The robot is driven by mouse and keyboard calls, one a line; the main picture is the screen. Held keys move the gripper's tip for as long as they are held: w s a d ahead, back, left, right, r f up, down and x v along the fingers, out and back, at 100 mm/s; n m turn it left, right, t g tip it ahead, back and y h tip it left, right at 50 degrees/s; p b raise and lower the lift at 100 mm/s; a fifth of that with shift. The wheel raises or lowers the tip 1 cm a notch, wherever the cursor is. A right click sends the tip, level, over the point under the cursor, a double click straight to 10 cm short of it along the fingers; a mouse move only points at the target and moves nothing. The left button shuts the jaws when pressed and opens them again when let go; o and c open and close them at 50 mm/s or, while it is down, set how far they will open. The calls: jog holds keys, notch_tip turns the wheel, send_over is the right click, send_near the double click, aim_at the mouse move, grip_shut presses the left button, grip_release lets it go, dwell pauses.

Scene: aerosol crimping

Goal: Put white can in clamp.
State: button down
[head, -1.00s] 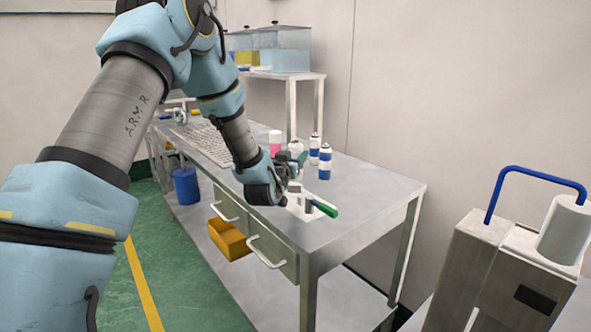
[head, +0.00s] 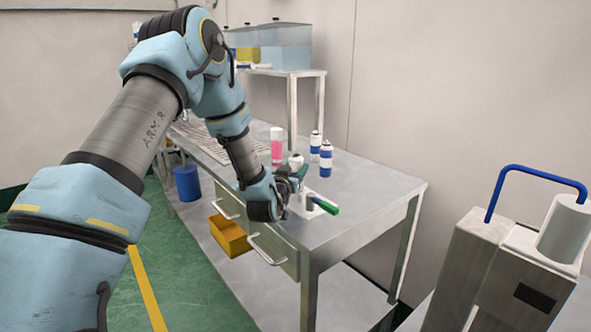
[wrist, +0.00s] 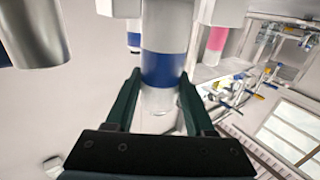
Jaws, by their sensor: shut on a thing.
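A white can (head: 296,160) is in my gripper (head: 293,177), upright, with mostly its top showing in the head view. In the wrist view the can (wrist: 165,65) has a blue band and stands between the two dark green fingers, which are shut on it. The clamp (head: 325,207), with a green handle and a pale base plate, is on the near part of the steel table, just right of and below my gripper. My gripper hides the can's lower end and part of the clamp, so I cannot tell whether they touch.
Two white cans with blue bands (head: 326,160) and a pink can with a white top (head: 277,147) stand behind my gripper on the table (head: 370,195). The tabletop to the right is clear. A machine with a blue handle (head: 535,174) is at the right.

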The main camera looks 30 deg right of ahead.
jog(key=shift+f, duration=0.3)
jog(key=shift+c, duration=1.3)
grip_release()
jog(key=shift+f, duration=0.1)
jog(key=shift+r+p, duration=0.3)
jog(key=shift+r, duration=0.05)
jog(key=b+v, duration=0.3)
jog(key=v, duration=0.9)
jog(key=shift+r, duration=0.45)
jog(key=shift+w+a, duration=0.1)
